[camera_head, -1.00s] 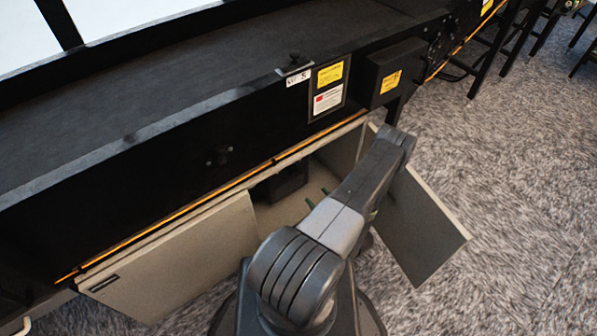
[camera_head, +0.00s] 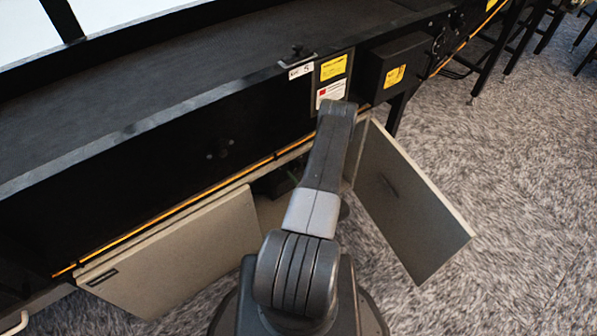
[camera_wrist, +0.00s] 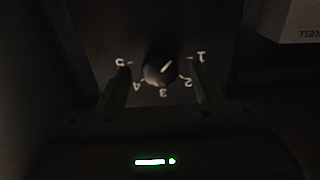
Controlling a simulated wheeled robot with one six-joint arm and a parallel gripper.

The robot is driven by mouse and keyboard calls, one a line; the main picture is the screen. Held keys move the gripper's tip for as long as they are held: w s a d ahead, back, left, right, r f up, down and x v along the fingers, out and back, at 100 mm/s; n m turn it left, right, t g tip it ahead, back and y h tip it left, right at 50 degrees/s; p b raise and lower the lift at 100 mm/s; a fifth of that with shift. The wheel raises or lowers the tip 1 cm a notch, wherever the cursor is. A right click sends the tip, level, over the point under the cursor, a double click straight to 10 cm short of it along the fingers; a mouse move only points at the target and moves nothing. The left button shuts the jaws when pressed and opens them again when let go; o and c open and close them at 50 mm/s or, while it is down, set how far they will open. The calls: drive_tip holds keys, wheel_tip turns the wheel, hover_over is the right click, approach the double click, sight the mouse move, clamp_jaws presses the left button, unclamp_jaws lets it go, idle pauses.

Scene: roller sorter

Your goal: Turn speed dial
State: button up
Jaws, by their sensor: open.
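The round dark speed dial (camera_wrist: 158,70) is in the middle of the wrist view, on a dark panel with white numbers 1 to 5 around its lower side. A short white line on its face slants between upper right and lower left. My gripper (camera_wrist: 160,76) is open, with one green finger on each side of the dial, near the 5 and 4 at left and the 1 and 2 at right. Whether the fingers touch the dial is too dark to tell. In the head view the dial is hidden inside the open cabinet below the conveyor, behind my arm.
The left cabinet door (camera_head: 180,250) and right door (camera_head: 410,205) stand open on either side of my arm. The black conveyor side (camera_head: 150,175) runs above the opening. A pale box (camera_wrist: 296,20) is at upper right in the wrist view. Carpet is clear at right.

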drive_tip(key=shift+w+a, duration=0.3)
drive_tip(key=shift+w, duration=0.15)
drive_tip(key=c, duration=1)
